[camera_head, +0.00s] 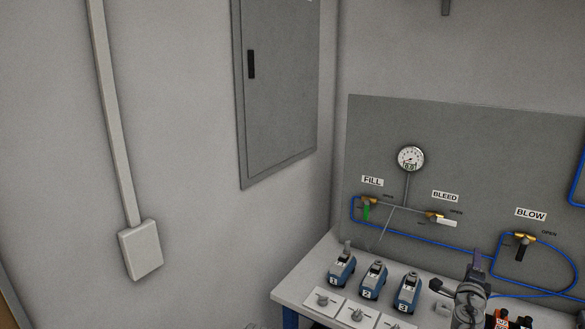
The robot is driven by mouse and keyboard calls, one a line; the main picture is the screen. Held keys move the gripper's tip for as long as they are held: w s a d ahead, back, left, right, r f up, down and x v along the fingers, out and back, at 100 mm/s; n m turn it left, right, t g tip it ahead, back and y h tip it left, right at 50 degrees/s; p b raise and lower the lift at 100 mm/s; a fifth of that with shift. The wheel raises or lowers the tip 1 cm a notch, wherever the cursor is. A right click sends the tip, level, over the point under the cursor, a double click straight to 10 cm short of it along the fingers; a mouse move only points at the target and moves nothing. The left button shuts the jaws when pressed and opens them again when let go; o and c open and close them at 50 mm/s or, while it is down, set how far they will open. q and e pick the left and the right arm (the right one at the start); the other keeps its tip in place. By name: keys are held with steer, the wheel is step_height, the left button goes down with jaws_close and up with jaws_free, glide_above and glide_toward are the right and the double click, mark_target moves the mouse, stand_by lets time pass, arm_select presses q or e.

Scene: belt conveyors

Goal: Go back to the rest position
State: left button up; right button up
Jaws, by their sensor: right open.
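My right gripper (477,270) shows at the lower right, in front of the workbench (290,294). It is seen from behind and looks small and dark. It is open, and I see nothing held in it. Its fingertips are hard to make out against the grey panel behind. My left gripper is not in view.
Blue numbered units (373,281) stand on the bench left of my right gripper, with small knobs on white plates in front. Orange-and-black items (502,320) lie to its right. The grey panel (460,140) behind carries a gauge (411,159), valves and blue tubing.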

steer(key=s+a+f+m+g+y, duration=0.1)
steer(key=a+f+m+g, duration=0.3)
steer(key=a+m, duration=0.5)
steer(key=s+a+f+m+g+y, duration=0.1)
steer(key=a+f+m+y, duration=0.1)
steer(key=a+f+m, duration=0.7)
steer(key=a+f+m+g+y, duration=0.1)
steer(key=a+f+m+g, duration=0.15)
steer(key=a+m, duration=0.65)
steer(key=s+a+f+m+g+y, duration=0.3)
steer(key=s+a+m, duration=0.4)
steer(key=a, duration=0.3)
steer(key=s+a+f+m+g+y, duration=0.2)
steer(key=s+a+f+m+g, duration=0.1)
steer(key=s+a+m, duration=0.4)
steer(key=s+a+g, duration=0.1)
steer(key=s+a, duration=0.1)
steer(key=a, duration=0.1)
steer(key=shift+f+m+y, duration=0.4)
